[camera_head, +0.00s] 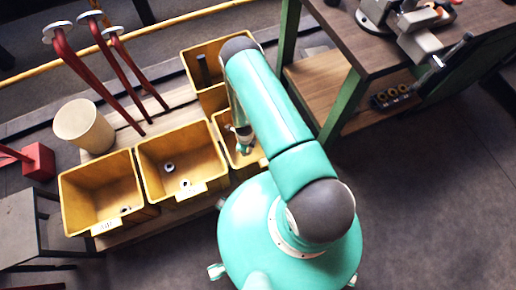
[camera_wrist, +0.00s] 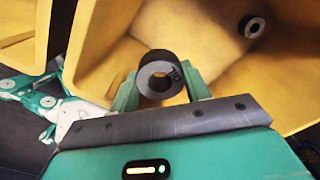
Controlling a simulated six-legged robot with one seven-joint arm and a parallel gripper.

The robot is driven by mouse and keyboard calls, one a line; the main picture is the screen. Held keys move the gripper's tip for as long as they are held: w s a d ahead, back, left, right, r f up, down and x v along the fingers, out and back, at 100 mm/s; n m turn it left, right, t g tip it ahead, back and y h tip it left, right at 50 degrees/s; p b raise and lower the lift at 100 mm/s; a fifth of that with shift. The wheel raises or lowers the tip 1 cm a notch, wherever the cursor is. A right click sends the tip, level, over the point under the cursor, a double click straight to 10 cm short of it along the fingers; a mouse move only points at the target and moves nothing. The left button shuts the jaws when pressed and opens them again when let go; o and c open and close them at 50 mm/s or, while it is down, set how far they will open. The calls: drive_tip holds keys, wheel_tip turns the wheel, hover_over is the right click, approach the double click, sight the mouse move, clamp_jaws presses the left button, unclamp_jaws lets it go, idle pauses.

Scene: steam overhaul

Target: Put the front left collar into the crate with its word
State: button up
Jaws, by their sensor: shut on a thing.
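My gripper (camera_wrist: 160,92) is shut on a dark collar (camera_wrist: 148,68) with a grey end face. In the wrist view the held collar is in front of a yellow crate wall, with another collar (camera_wrist: 252,27) lying inside the crate (camera_wrist: 278,92) beyond. In the head view my gripper (camera_head: 243,143) is over a yellow crate (camera_head: 222,124), partly hidden by my arm. The middle crate (camera_head: 203,189) holds small collars, and the left crate (camera_head: 72,207) holds a small piece near its front. The crate labels are unreadable.
Another yellow crate (camera_head: 187,58) stands at the back with a dark item inside. A cream cylinder (camera_head: 84,126) and red levers (camera_head: 118,72) stand behind the left crates. A wooden workbench (camera_head: 350,45) is at the upper right. The floor (camera_head: 420,190) at right is clear.

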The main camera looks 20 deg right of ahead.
drive_tip(key=shift+m, duration=0.3)
wheel_tip(320, 180, down, 18)
drive_tip(key=shift+s+d+f, duration=0.1)
drive_tip(key=shift+f, duration=0.1)
drive_tip(key=shift+f, duration=0.45)
drive_tip(key=shift+f, duration=0.15)
drive_tip(key=o, duration=1.4)
drive_tip(key=shift+o, duration=0.2)
